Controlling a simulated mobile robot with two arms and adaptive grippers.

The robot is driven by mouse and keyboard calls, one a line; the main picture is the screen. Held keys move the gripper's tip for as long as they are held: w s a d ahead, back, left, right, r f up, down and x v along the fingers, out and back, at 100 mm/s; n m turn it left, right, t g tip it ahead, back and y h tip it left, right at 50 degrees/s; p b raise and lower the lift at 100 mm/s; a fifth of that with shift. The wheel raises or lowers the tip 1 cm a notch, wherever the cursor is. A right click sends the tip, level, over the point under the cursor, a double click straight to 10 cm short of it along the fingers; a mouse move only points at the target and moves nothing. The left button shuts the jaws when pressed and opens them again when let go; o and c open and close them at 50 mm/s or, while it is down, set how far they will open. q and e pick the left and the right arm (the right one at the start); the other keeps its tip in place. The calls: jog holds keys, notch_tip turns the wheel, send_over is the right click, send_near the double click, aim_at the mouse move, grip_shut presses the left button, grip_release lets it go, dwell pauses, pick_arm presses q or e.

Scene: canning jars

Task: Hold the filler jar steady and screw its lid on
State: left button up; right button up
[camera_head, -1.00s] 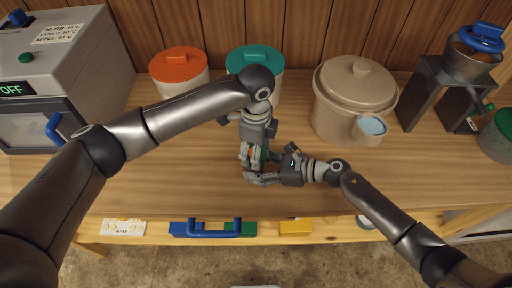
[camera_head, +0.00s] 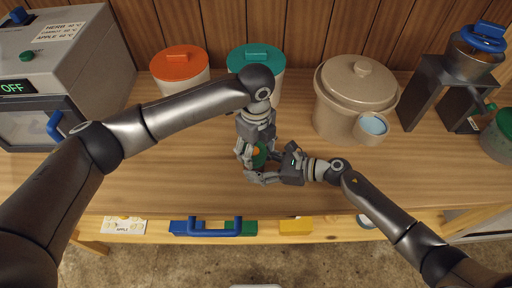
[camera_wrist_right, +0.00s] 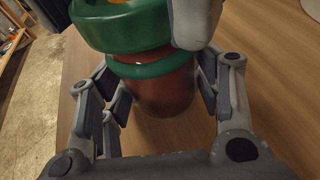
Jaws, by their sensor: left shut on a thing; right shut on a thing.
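The filler jar (camera_wrist_right: 160,95) shows in the right wrist view as a reddish-brown body with a green ring round its upper part. The green lid (camera_wrist_right: 125,30) with an orange centre sits above that ring; whether it is seated on the threads I cannot tell. The lid (camera_head: 260,154) also shows in the head view between the fingers of my left gripper (camera_head: 256,157), which is shut on it from above. My right gripper (camera_head: 262,174) is shut on the jar's body from the right, below the lid. In the head view the jar's body is mostly hidden by the grippers.
An orange-lidded canister (camera_head: 181,65), a teal-lidded canister (camera_head: 255,55) and a beige lidded pot (camera_head: 355,95) stand behind. A grey machine reading OFF (camera_head: 50,75) is at the left, a grinder (camera_head: 445,90) at the right. The front wood (camera_head: 160,190) is clear.

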pick_arm(q)
jog(key=shift+r, duration=0.1)
jog(key=m, duration=0.4)
jog(key=shift+a+m, duration=0.1)
jog(key=shift+m, duration=0.2)
jog(key=m, duration=0.4)
jog(key=shift+a+m, duration=0.1)
jog(key=shift+m, duration=0.2)
jog(key=m, duration=0.4)
jog(key=shift+a, duration=0.15)
jog(key=shift+m, duration=0.3)
